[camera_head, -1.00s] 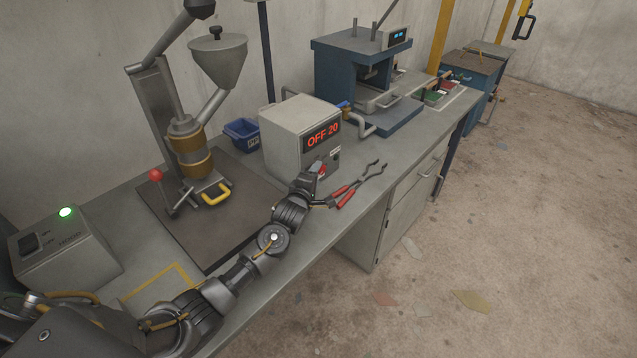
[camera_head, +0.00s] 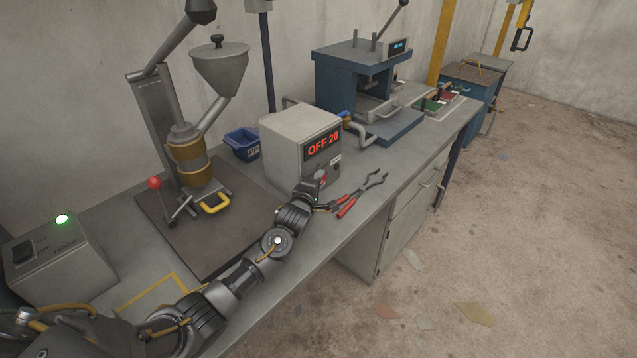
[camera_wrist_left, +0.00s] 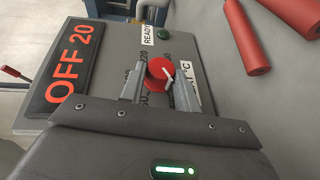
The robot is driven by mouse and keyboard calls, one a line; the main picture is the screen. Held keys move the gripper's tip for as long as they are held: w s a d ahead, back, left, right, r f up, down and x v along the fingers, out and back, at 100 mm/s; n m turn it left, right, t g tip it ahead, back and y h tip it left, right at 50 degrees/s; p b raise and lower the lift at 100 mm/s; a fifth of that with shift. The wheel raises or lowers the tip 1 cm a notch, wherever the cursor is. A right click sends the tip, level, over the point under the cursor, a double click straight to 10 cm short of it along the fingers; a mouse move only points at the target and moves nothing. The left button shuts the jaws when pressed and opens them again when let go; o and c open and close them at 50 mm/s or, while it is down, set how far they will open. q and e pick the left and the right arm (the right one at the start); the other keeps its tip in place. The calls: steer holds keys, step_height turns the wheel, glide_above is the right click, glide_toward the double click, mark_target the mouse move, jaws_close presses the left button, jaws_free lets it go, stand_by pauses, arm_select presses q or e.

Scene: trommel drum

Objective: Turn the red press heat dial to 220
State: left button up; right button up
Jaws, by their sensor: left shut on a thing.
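The grey heat controller box (camera_head: 292,133) stands on the bench and its red display (camera_head: 322,145) reads "OFF 20". The display also shows in the left wrist view (camera_wrist_left: 72,65). The red dial (camera_wrist_left: 160,73) with a white pointer line is on the box's front panel. My left gripper (camera_wrist_left: 160,88) is shut on the dial, one finger on each side. In the head view my left gripper (camera_head: 318,182) is at the front of the box and mostly hides the dial. The fingers cover part of the dial's scale numbers. My right gripper is not in view.
Red-handled tongs (camera_head: 362,194) lie on the bench just right of my left gripper. A blue press (camera_head: 350,75) stands behind the box. A hopper machine (camera_head: 190,150) with a red-knobbed lever and a blue bin (camera_head: 242,145) are to the left.

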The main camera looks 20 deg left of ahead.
arm_select(q)
steer(key=shift+w+d+r+m+g+y+p, duration=0.1)
steer(key=shift+r+m+g+y+p, duration=0.2)
steer(key=shift+g+p, duration=1.25)
steer(key=shift+w+a+r+m+g+y+p, duration=0.15)
steer(key=shift+m+g+p, duration=0.3)
steer(key=shift+p, duration=2.05)
steer(key=shift+d+r+m+g+y+p, duration=0.2)
steer(key=shift+g+p, duration=0.9)
steer(key=shift+p, duration=0.95)
steer(key=shift+f, duration=0.1)
steer(key=o, duration=1)
steer(key=v, duration=1)
steer(key=shift+s+r, duration=0.25)
steer(key=shift+r, duration=0.15)
